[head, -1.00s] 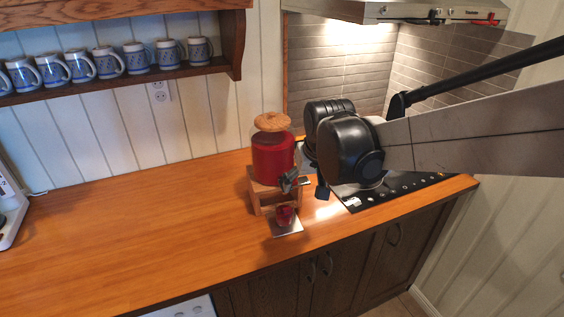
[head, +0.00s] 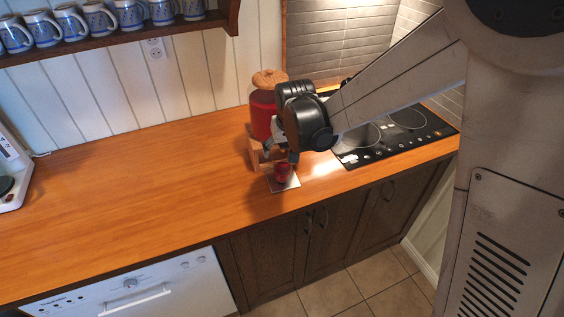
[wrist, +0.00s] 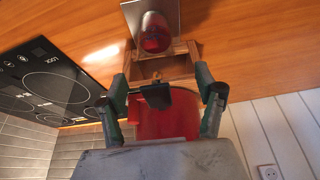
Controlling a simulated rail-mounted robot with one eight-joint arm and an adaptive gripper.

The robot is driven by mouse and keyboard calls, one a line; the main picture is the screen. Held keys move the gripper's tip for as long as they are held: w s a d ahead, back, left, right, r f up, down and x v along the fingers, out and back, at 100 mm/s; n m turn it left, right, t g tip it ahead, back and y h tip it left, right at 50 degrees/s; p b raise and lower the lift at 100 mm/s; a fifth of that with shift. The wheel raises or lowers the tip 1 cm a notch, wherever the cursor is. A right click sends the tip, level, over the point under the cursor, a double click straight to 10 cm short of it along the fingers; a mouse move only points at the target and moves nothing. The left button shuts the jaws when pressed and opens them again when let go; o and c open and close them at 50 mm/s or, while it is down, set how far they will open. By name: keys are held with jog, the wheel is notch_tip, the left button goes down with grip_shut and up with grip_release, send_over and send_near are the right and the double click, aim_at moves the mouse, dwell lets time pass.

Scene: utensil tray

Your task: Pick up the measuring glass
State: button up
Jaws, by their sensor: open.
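The measuring glass (head: 283,172) is a small cup that looks red. It stands on a grey square plate (head: 290,184) near the counter's front edge. In the wrist view the glass (wrist: 154,36) is at the top middle, on the same plate (wrist: 130,14). My gripper (head: 279,149) is beside the red canister and a little above the glass. In the wrist view my gripper (wrist: 165,92) has its fingers spread apart, and the glass lies beyond them, not between them.
A black cooktop (head: 390,142) lies to the right.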

aim_at(282, 157)
jog(key=shift+d+p+x, duration=0.2)
jog(key=shift+p+x, duration=0.5)
jog(key=shift+x, duration=2.35)
grip_shut()
